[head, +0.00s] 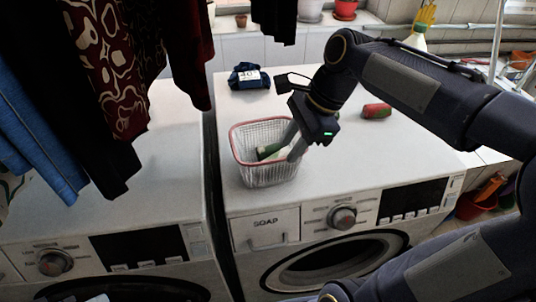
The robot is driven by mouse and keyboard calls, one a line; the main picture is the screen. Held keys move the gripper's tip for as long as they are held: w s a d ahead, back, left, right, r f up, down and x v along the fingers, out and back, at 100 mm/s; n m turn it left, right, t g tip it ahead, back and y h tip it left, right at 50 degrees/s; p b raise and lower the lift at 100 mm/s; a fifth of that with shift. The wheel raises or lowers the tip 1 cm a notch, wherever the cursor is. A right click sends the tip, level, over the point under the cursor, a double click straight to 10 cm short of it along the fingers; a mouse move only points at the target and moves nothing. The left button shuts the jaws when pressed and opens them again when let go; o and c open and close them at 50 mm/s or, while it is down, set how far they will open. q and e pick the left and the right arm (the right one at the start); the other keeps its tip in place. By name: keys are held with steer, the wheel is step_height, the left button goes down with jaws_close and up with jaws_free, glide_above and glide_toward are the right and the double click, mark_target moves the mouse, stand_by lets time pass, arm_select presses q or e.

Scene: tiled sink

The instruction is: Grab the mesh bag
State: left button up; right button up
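A white mesh basket-like holder with a red rim (265,176) stands upright near the front left of the right washing machine's top. It is the thing in view that best fits the mesh bag. My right gripper (289,147) reaches down from the upper right to its right side, with the fingers at or over the rim. Something dark green (268,151) shows inside; I cannot tell whether it is a separate item. Whether the fingers touch or grip the mesh is unclear. My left gripper is not in view.
A dark blue bundle with a white label (247,77) lies behind the basket. A red and green item (376,110) lies to the right. Hanging clothes (110,70) fill the upper left. A narrow gap separates the two washing machines. The left machine's top (150,190) is clear.

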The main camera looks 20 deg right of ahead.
mark_target(278, 169)
steer(key=x, duration=0.7)
steer(key=shift+w+d+p, duration=0.3)
steer(key=shift+w+d, duration=0.1)
steer(key=shift+a+f, duration=0.15)
steer(key=shift+f, duration=0.3)
steer(key=shift+f, duration=0.2)
jaws_close()
